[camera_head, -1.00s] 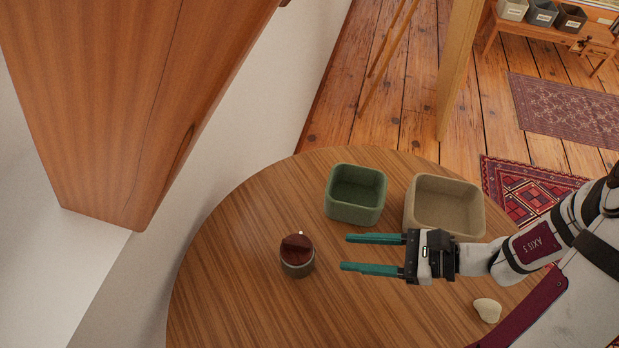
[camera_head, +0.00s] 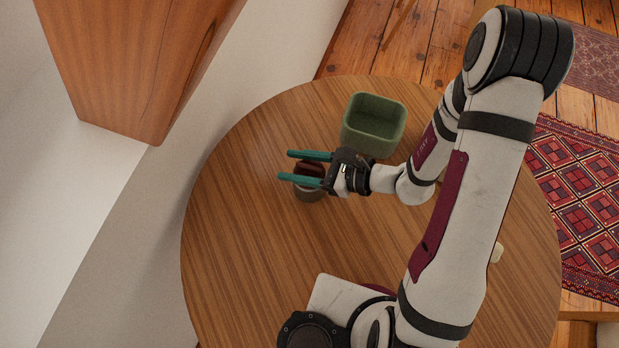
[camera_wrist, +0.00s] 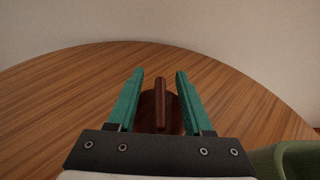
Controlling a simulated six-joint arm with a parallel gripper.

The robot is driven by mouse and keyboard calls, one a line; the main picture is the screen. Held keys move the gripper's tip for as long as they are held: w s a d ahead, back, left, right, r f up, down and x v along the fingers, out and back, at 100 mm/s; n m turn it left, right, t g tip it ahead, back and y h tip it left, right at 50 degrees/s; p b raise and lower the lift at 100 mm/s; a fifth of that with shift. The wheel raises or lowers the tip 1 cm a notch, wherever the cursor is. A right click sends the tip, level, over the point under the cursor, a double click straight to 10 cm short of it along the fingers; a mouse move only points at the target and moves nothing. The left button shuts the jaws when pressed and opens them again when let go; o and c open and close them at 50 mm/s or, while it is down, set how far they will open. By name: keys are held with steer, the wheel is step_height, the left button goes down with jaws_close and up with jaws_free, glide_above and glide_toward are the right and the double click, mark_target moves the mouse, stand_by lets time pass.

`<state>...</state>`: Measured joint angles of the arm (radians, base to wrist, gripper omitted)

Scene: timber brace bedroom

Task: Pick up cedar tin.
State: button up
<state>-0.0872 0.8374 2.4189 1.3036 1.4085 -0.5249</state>
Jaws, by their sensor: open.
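The cedar tin is a small round container with a dark red-brown lid and a raised bar handle. In the head view the tin (camera_head: 311,193) stands upright on the round wooden table (camera_head: 240,240), partly hidden by my gripper. My gripper (camera_head: 287,165) is open, with its teal fingers passing over the tin on either side of the lid handle. In the wrist view the tin's lid and handle (camera_wrist: 160,104) show between the two open fingers of my gripper (camera_wrist: 160,74). I cannot tell whether the fingers touch it.
A green open box (camera_head: 373,125) stands on the table behind and right of the tin; its edge shows at lower right in the wrist view. A small pale object (camera_head: 497,252) lies by my arm. The table's left side is clear. A wooden post (camera_head: 140,60) and white wall are at left.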

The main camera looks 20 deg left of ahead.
jaws_close()
stand_by(1.3)
